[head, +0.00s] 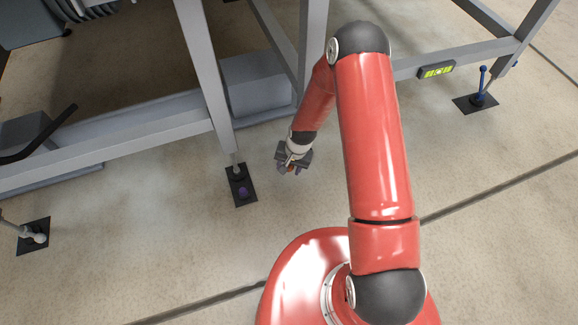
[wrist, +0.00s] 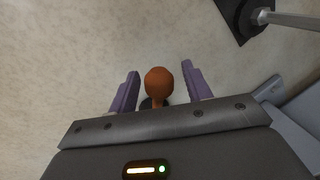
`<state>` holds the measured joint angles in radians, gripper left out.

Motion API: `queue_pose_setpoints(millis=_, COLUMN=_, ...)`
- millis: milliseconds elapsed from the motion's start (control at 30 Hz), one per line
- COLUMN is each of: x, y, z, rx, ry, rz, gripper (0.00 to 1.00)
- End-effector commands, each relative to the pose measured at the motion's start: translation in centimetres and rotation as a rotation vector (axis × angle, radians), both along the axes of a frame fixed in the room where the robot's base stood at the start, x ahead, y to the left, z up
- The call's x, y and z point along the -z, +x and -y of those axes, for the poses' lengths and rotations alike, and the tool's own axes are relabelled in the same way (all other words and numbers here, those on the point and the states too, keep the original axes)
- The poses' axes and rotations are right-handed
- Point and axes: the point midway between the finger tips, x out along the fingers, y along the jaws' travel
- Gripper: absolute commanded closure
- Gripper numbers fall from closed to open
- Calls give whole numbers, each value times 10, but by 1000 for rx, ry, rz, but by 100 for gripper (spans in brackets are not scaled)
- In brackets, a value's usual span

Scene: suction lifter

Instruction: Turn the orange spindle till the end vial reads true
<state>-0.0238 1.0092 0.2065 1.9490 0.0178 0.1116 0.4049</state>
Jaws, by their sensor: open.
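The orange spindle shows in the wrist view as a round orange knob (wrist: 158,82) on a short neck. My gripper (wrist: 161,70) is open, with one purple finger on each side of the knob and a gap on both sides. In the head view my gripper (head: 292,161) is low over the floor, and only a speck of orange shows at it. A yellow-green vial (head: 436,71) sits on the grey crossbeam at the upper right. Its bubble is too small to read.
A foot pad with a purple knob (head: 243,191) stands left of my gripper. A blue-handled spindle (head: 481,88) stands at the right, and a pale-knobbed one (head: 38,237) at the far left. Grey frame legs (head: 207,80) rise close by. The floor (head: 185,255) in front is clear.

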Motion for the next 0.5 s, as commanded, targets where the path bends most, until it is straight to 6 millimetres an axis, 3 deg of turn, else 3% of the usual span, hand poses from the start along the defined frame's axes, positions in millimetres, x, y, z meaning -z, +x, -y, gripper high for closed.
queue_pose_setpoints(millis=267, x=-3, y=0, z=1, rx=1, ry=-1, rz=0, gripper=51)
queue_pose_setpoints(millis=500, x=-40, y=-1, z=7, rx=0, ry=-1, rz=2, gripper=51)
